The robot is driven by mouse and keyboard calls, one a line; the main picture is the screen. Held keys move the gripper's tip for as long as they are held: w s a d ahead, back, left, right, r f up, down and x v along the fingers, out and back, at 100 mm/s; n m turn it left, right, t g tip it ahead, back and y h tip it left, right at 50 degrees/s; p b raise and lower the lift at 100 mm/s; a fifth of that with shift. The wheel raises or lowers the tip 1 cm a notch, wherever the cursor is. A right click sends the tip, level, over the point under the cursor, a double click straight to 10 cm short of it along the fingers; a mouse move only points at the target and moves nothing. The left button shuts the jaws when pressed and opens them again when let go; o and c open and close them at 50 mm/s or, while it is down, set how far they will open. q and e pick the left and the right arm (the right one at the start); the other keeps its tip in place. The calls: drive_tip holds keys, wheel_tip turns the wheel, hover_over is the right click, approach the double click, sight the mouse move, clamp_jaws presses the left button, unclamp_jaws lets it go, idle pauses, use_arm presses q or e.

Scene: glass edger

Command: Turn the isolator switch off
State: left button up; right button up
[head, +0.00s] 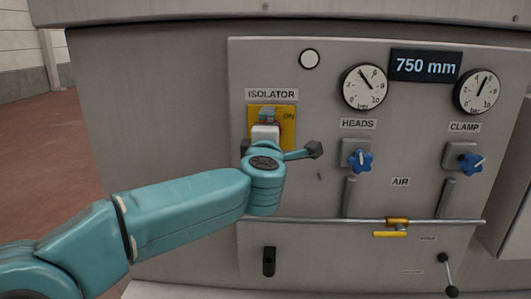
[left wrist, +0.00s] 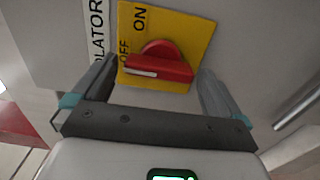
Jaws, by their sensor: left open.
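The isolator switch is a red rotary handle (left wrist: 165,68) on a yellow plate (left wrist: 185,32) marked ON and OFF. In the left wrist view its white-marked end lies by the word OFF, with ON along the plate's top. In the head view the yellow plate (head: 287,133) sits under the ISOLATOR label, and my left gripper (head: 267,118) hides most of the handle. In the left wrist view my left gripper (left wrist: 157,82) is open, its two fingers spread on either side of the handle with gaps. My right gripper is not in view.
Right of the switch are the blue HEADS knob (head: 360,160), the blue CLAMP knob (head: 471,163), two gauges (head: 364,87) and a display (head: 426,66). A horizontal rail (head: 340,221) crosses below, with a black handle (head: 269,262) under it. Open floor (head: 40,150) lies left.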

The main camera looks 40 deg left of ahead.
use_arm(q)
drive_tip(key=b+v, duration=0.1)
drive_tip(key=v, duration=1.3)
drive_tip(key=shift+s+b, duration=0.25)
drive_tip(key=shift+b, duration=0.1)
